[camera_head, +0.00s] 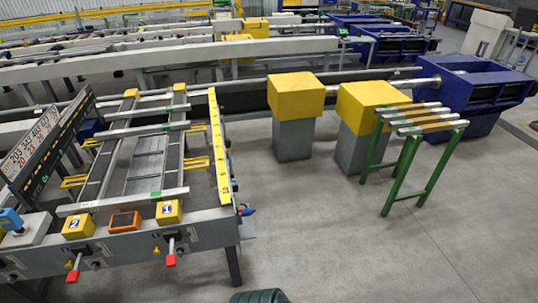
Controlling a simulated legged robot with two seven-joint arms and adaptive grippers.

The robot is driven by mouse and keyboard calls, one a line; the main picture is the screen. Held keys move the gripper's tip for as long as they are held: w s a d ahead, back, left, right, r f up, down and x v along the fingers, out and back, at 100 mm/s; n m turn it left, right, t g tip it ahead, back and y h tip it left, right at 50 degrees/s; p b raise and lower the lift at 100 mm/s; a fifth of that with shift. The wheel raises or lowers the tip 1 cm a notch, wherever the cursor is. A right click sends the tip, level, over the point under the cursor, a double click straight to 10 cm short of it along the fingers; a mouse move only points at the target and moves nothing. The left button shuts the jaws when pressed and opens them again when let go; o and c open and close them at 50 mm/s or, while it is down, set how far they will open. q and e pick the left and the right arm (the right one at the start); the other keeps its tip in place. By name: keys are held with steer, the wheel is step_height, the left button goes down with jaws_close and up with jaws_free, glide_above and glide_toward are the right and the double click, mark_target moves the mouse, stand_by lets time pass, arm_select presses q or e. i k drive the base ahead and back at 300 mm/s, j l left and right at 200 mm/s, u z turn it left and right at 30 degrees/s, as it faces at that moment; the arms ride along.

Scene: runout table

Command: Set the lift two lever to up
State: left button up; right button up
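The runout table (205,240) stands at the left, with a grey front panel facing me. A yellow box marked 2 (78,227) sits on its front edge. Below it, on the panel, is the lift two lever (73,269), a metal rod with a red handle at its lower end, pointing down. To its right a yellow box marked 1 (168,212) sits above a similar lever (171,252), whose red handle also points down. Neither gripper shows in the head view, and nothing touches either lever.
An orange-framed screen (125,221) lies between the yellow boxes. A blue device (10,220) sits at the left edge. A green-legged roller stand (425,165) and yellow-topped grey pedestals (295,140) stand to the right. The floor in front is clear except for a dark ribbed object (260,296) at the bottom.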

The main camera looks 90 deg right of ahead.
mark_target(228, 143)
steer(key=z, duration=2.55)
steer(key=i+l, duration=0.6)
steer(key=u, duration=0.05)
